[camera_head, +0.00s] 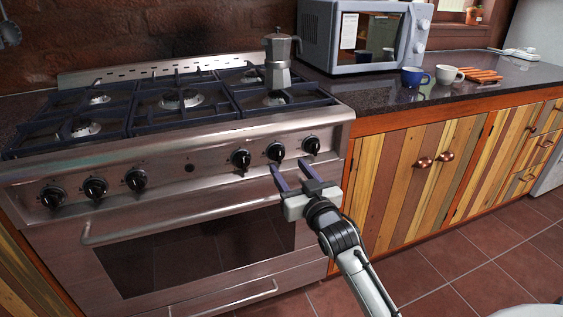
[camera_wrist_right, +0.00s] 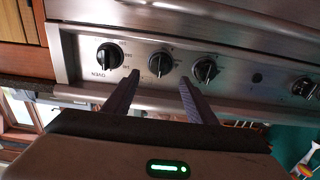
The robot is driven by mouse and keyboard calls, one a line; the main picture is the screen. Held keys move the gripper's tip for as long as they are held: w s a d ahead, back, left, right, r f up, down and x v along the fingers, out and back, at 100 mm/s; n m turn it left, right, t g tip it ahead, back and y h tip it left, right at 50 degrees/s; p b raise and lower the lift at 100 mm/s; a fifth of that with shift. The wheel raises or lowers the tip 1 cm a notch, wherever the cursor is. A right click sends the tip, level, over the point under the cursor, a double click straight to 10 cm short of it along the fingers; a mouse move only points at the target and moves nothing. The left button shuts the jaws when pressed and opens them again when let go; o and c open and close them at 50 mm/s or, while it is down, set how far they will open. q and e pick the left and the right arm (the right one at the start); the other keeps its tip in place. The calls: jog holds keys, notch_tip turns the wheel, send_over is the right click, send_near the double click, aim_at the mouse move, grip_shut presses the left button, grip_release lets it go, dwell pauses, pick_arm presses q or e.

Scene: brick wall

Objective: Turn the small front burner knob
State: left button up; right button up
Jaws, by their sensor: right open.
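The stove's front panel (camera_head: 215,166) carries a row of black knobs, three at the left and three at the right. The right group holds an inner knob (camera_head: 241,158), a middle knob (camera_head: 275,151) and an outer knob (camera_head: 312,145). Which one is the small front burner knob cannot be read. My right gripper (camera_head: 290,167) is open and empty, just in front of and below the right group. In the right wrist view the middle knob (camera_wrist_right: 161,64) lies between and beyond the fingertips, apart from them; the outer knob (camera_wrist_right: 109,56) is marked OVEN. My left gripper is out of view.
The oven handle (camera_head: 185,219) runs below the knobs. A moka pot (camera_head: 278,62) stands on the back right of the cooktop. A microwave (camera_head: 365,38), a blue mug (camera_head: 411,77) and a white mug (camera_head: 446,75) are on the right counter. The floor in front is clear.

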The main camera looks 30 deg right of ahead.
aim_at(280, 156)
jog(key=x, duration=0.6)
jog(key=shift+w+b, duration=0.3)
jog(key=shift+b, duration=0.1)
jog(key=c, duration=1)
